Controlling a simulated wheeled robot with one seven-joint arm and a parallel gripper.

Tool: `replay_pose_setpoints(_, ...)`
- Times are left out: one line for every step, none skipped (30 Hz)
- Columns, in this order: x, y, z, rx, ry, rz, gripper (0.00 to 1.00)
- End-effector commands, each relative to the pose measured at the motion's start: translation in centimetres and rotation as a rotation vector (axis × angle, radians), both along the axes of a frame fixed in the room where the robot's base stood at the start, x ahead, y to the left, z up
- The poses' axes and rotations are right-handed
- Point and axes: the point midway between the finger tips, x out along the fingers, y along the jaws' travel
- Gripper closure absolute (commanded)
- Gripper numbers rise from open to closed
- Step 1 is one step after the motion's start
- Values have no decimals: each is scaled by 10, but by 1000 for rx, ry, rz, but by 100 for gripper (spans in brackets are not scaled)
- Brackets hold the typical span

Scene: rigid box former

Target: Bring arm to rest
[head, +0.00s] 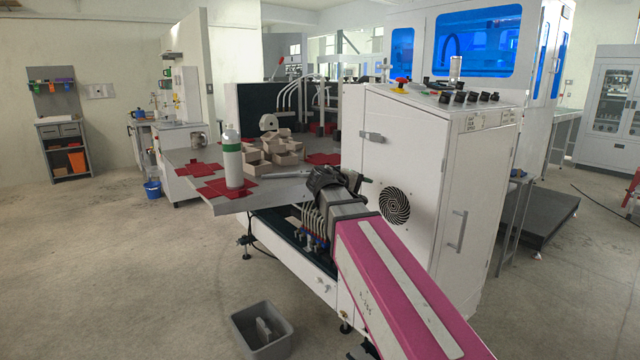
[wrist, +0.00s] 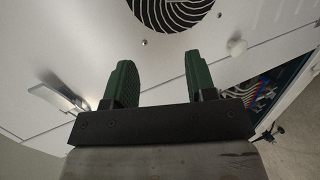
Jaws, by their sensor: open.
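My gripper (wrist: 160,80) shows in the wrist view with its two green fingers apart and nothing between them. Beyond the fingers is the white cabinet of the box former, with a round black fan grille. In the head view my pink and grey arm reaches from the lower right toward the machine, its dark end beside the white cabinet (head: 398,150) and the grey machine table (head: 285,192). The fingers are hard to make out in that view.
A white and green bottle (head: 232,160) stands on the table, with several cardboard boxes (head: 272,150) and red pieces (head: 200,169) around it. A grey bin (head: 262,330) sits on the floor. The floor at left is clear.

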Motion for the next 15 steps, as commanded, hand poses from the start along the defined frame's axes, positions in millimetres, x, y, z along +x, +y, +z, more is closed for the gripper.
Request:
replay_pose_setpoints(-5,-9,-31,58,33,-8,49)
replay_pose_setpoints(-7,-13,-46,92,48,-13,49)
replay_pose_setpoints(-11,-18,-68,141,70,-20,49)
replay_pose_setpoints(-14,-21,-83,179,86,-24,49)
replay_pose_setpoints(-17,-24,-99,215,101,-31,49)
replay_pose_setpoints(-22,-28,-119,265,121,-42,49)
replay_pose_setpoints(-26,-30,-134,302,136,-50,49)
replay_pose_setpoints(-30,-33,-148,339,150,-61,49)
replay_pose_setpoints(-37,-36,-167,391,168,-76,49)
replay_pose_setpoints(-42,-38,-182,429,182,-88,49)
replay_pose_setpoints(-47,-39,-195,466,195,-99,49)
replay_pose_setpoints(-55,-42,-213,519,211,-118,49)
replay_pose_setpoints(-60,-43,-226,557,222,-132,49)
replay_pose_setpoints(-67,-44,-238,594,233,-146,49)
replay_pose_setpoints(-75,-45,-255,647,247,-168,49)
